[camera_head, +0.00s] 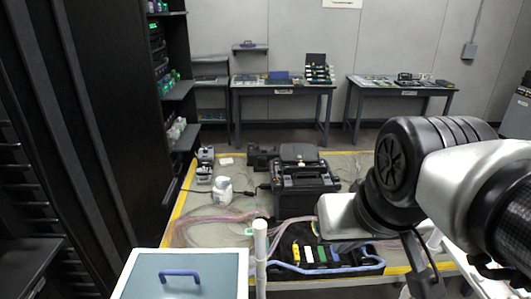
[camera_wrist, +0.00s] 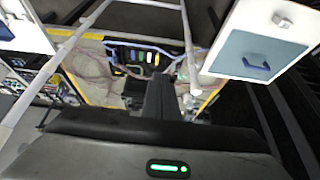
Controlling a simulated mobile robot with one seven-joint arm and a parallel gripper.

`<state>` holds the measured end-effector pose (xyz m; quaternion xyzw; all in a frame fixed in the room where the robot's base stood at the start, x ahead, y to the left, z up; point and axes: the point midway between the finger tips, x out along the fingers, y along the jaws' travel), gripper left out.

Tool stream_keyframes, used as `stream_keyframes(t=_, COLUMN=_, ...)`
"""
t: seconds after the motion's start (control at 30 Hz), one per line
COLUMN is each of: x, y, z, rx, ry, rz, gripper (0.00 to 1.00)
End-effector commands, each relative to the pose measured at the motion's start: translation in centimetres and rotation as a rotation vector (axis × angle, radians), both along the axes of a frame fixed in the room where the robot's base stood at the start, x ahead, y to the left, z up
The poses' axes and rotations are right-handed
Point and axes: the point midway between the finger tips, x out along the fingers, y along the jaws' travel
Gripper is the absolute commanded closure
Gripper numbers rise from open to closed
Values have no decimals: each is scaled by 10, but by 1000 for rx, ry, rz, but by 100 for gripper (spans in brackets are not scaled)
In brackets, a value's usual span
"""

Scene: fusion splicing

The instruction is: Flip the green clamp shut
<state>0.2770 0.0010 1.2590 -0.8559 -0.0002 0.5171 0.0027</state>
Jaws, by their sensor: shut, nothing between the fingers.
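The green clamp cannot be picked out with certainty. In the head view a small green piece (camera_head: 322,254) stands beside yellow and white pieces in a black tray (camera_head: 352,259), too small to identify. A black fusion-splicer-like machine (camera_head: 303,182) sits on the workbench behind the tray. The tray also shows small in the wrist view (camera_wrist: 140,58). My gripper (camera_wrist: 160,84) shows in the wrist view as dark fingers together, with nothing between them. It appears well apart from the bench things. My arm covers the bench's right side in the head view.
A white cart (camera_head: 146,262) with a blue-handled top stands at front left, with a white post (camera_head: 260,255) beside it. Loose pinkish fibres (camera_head: 205,229) and a white bottle (camera_head: 223,190) lie left on the bench. A dark rack (camera_head: 90,120) stands left.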

Motion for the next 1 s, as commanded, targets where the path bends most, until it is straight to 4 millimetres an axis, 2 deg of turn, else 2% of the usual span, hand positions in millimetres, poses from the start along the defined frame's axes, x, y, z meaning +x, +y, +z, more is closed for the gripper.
stream_keyframes(t=0.17, x=35, y=6, z=3, rx=14, ry=45, rz=-11, gripper=100)
stream_keyframes(t=0.37, x=92, y=20, z=3, rx=15, ry=105, rz=-41, gripper=100)
stream_keyframes(t=0.53, x=142, y=36, z=-8, rx=-2, ry=148, rz=-75, gripper=100)
stream_keyframes(t=0.77, x=210, y=67, z=-38, rx=-53, ry=191, rz=-122, gripper=100)
stream_keyframes(t=1.0, x=272, y=112, z=-86, rx=-135, ry=209, rz=-169, gripper=100)
